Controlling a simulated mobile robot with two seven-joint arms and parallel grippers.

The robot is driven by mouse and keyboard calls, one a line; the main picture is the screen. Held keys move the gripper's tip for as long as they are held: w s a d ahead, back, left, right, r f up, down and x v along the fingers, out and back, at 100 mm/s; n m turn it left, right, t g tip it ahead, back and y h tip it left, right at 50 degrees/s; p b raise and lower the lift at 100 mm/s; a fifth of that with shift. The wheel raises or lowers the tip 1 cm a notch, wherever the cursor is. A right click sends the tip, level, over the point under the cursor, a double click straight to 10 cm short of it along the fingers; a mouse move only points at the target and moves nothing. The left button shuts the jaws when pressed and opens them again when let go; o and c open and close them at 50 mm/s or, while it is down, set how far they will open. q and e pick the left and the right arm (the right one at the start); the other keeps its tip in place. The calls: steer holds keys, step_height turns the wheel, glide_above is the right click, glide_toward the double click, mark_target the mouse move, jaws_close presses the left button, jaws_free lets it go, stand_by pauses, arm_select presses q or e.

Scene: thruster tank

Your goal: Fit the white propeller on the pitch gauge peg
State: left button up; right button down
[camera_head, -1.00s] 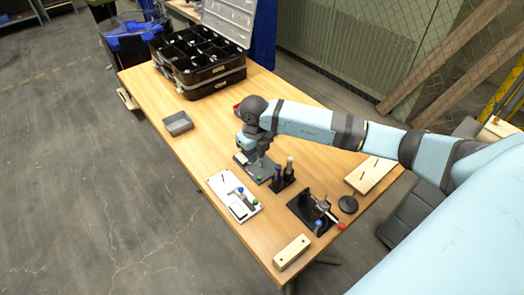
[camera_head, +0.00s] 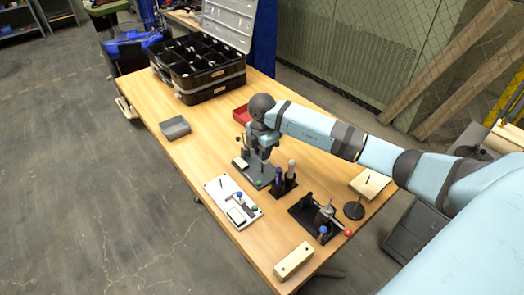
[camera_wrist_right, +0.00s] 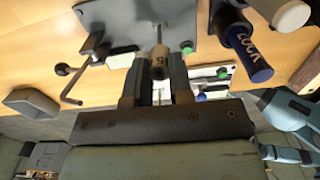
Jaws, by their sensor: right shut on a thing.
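My right gripper (camera_head: 264,166) points down over a dark grey plate (camera_head: 243,168) with a green knob. In the right wrist view, my right gripper (camera_wrist_right: 157,80) is shut on a beige cylindrical handle (camera_wrist_right: 158,62) with a dark letter mark. Its far end is over the dark plate (camera_wrist_right: 125,15), and I cannot tell whether it touches. A white plate (camera_head: 222,186) with a thin upright peg, a blue knob and a green knob lies nearer. I cannot make out a white propeller for certain, nor which fixture is the pitch gauge. My left gripper is out of view.
A black holder (camera_head: 284,190) with blue and beige handles stands right beside the gripper. A black fixture (camera_head: 304,214) with a red-ended lever, a round black stand (camera_head: 353,211) and a wooden block (camera_head: 293,261) are nearer the right edge. A grey bin (camera_head: 175,127) sits left.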

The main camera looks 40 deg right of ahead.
stand_by(0.5)
steer(key=shift+f+p, duration=0.3)
stand_by(0.4)
steer(key=shift+f, duration=0.3)
stand_by(0.4)
steer(key=shift+f+b, duration=0.3)
steer(key=shift+f, duration=0.05)
steer(key=shift+f, duration=0.25)
steer(key=shift+f, duration=0.55)
steer(key=shift+f+b, duration=0.15)
steer(key=shift+b, duration=0.2)
steer(key=shift+f, duration=0.4)
steer(key=shift+f+b, duration=0.3)
steer(key=shift+f, duration=0.25)
stand_by(0.5)
